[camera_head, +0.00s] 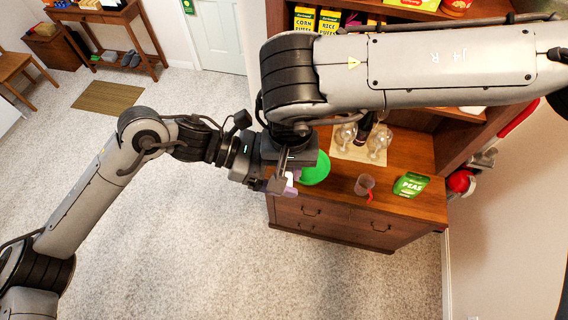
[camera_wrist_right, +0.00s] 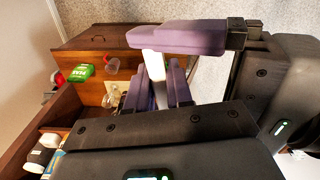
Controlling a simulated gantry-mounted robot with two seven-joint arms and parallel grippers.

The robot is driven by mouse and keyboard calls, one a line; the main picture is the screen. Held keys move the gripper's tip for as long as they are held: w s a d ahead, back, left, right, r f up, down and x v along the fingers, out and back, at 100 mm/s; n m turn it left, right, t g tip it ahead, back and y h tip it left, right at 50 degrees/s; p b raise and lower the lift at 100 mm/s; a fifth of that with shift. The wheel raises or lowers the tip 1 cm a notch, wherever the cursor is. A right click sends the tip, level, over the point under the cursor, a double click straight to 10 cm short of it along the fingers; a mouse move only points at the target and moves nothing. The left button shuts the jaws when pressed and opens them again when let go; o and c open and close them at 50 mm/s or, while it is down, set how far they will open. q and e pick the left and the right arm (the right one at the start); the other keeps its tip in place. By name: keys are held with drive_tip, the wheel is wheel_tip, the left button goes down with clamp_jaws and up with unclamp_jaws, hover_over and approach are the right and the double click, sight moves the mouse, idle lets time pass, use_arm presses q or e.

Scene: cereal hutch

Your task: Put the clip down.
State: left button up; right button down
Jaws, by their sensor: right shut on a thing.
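A narrow white piece (camera_wrist_right: 155,66), which appears to be the clip, stands between the purple fingers of my right gripper (camera_wrist_right: 164,88) in the right wrist view. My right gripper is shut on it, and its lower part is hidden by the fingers. In the head view my right gripper is mostly hidden beneath its own arm. My left gripper (camera_head: 277,183) is close beside it, at the left edge of the hutch counter. One purple finger of the left gripper lies across the top of the white piece in the right wrist view; its opening cannot be seen.
The wooden counter (camera_head: 418,208) holds a green bowl (camera_head: 316,170) near the grippers, a brown cup (camera_head: 364,184) with a red part, a green peas packet (camera_head: 411,184) and glass jars (camera_head: 377,142). Cereal boxes (camera_head: 327,21) stand on the shelf behind.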

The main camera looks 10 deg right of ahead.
use_arm(q)
drive_tip(key=c, duration=0.5)
drive_tip(key=shift+o, duration=0.2)
use_arm(e)
drive_tip(key=c, duration=0.9)
unclamp_jaws()
drive_tip(key=shift+c, duration=0.2)
